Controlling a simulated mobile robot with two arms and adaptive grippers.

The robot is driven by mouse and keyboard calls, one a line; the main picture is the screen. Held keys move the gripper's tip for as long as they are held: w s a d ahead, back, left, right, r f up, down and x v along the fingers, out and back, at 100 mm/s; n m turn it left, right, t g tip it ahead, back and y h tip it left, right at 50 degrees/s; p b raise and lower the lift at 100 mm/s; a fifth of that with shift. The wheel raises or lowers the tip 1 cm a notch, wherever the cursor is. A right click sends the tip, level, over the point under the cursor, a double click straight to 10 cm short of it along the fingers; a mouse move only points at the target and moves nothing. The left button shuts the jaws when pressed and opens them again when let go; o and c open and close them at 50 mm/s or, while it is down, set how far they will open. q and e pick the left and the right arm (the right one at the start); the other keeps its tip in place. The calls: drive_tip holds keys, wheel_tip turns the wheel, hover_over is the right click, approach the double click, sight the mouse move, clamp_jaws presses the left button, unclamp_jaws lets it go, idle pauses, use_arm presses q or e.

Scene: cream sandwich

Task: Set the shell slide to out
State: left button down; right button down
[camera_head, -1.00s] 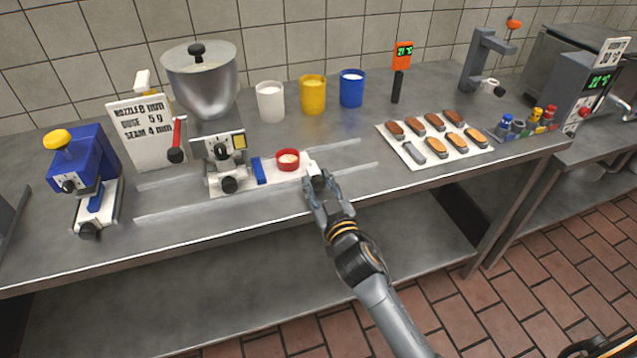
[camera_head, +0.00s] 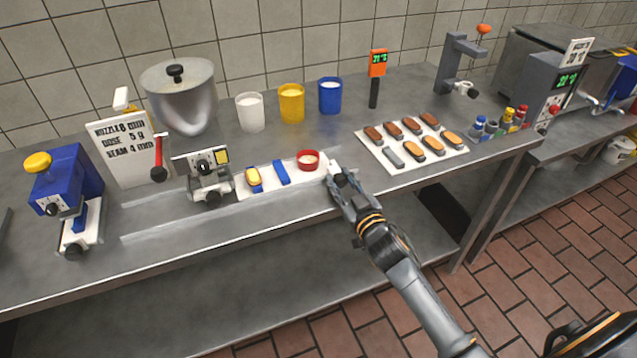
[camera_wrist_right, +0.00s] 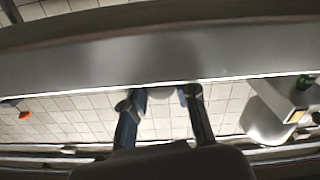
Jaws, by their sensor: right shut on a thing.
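The white shell slide (camera_head: 268,191) sticks out to the right from under the nozzle head (camera_head: 203,172), in the head view. On it lie a tan shell in a blue holder (camera_head: 254,181), a blue block (camera_head: 282,172) and a red cup with pale filling (camera_head: 308,160). My right gripper (camera_head: 337,181) is shut at the slide's right end, on its handle, which the fingers mostly hide. In the right wrist view a pale piece (camera_wrist_right: 161,92) shows between the fingers. My left gripper is not in view.
A steel hopper (camera_head: 183,97) and a settings card (camera_head: 123,150) stand behind the nozzle head. White, yellow and blue cups (camera_head: 330,95) stand at the back. A tray of shells (camera_head: 377,153) lies to the right. The bench front is clear.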

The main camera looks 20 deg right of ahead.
drive_tip(key=shift+w+d+p, duration=0.1)
drive_tip(key=shift+d+p, duration=0.2)
drive_tip(key=shift+d, duration=2.35)
drive_tip(key=c, duration=1)
unclamp_jaws()
drive_tip(key=shift+d, duration=0.15)
drive_tip(key=shift+s, duration=0.25)
drive_tip(key=s, duration=1.1)
drive_tip(key=shift+s+d, duration=0.2)
drive_tip(key=shift+s, duration=0.1)
